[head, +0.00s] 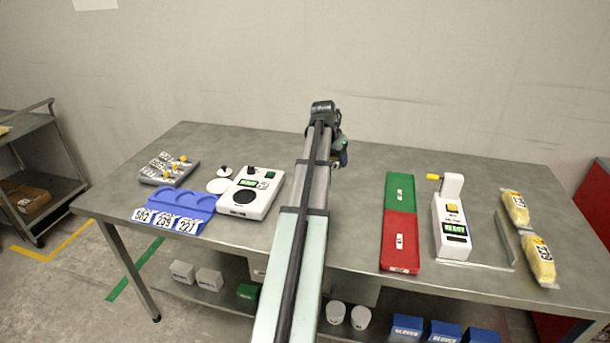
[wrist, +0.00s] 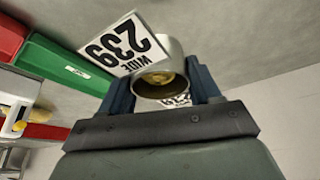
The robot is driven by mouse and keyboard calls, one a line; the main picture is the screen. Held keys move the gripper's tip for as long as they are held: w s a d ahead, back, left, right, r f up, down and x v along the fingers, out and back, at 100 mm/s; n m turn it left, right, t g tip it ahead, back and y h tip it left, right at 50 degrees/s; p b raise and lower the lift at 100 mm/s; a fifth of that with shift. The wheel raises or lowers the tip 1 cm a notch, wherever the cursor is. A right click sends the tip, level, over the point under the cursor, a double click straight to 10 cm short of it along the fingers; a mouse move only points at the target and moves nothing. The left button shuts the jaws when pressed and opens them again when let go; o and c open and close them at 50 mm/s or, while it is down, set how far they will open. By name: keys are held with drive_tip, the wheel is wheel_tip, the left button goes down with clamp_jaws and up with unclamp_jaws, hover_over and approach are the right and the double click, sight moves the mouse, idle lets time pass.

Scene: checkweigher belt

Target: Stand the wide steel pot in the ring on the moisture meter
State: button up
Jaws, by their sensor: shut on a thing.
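My gripper (wrist: 162,80) is shut on a steel pot (wrist: 172,50), which sits between its two blue fingers in the wrist view. The pot's mouth shows, with something yellowish inside. A white tag reading "WIDE 239" (wrist: 122,44) is at the pot's side. In the head view my gripper (head: 342,154) is beyond the end of my arm, over the back middle of the table; my arm mostly hides the pot there. A white device (head: 262,197) with a dark round ring (head: 243,197) and a green display, apparently the moisture meter, stands left of my arm, its ring empty.
Right are a green and red tray (head: 400,213), a white "READY" device (head: 452,227) and yellow packs (head: 538,260).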

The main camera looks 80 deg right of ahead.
drive_tip(key=w+a+r+n+t, duration=0.15)
drive_tip(key=w+a, duration=0.25)
drive_tip(key=w, duration=0.4)
drive_tip(key=w+a+r+n+t, duration=0.1)
drive_tip(key=w+a+r+n, duration=0.2)
drive_tip(key=w, duration=0.5)
drive_tip(key=w+a+n+t, duration=0.1)
drive_tip(key=w+a+n, duration=0.2)
drive_tip(key=w+a, duration=0.4)
drive_tip(key=w+a+n+t+y, duration=0.3)
drive_tip(key=w+n, duration=0.1)
drive_tip(key=n, duration=0.7)
drive_tip(key=shift+s+d+f, duration=0.1)
drive_tip(key=shift+s+f, duration=0.05)
drive_tip(key=shift+f, duration=2.35)
drive_tip(key=shift+s+f, duration=0.1)
drive_tip(key=shift+f, duration=2.35)
drive_tip(key=shift+f, duration=0.1)
drive_tip(key=o, duration=1.2)
drive_tip(key=shift+g, duration=0.25)
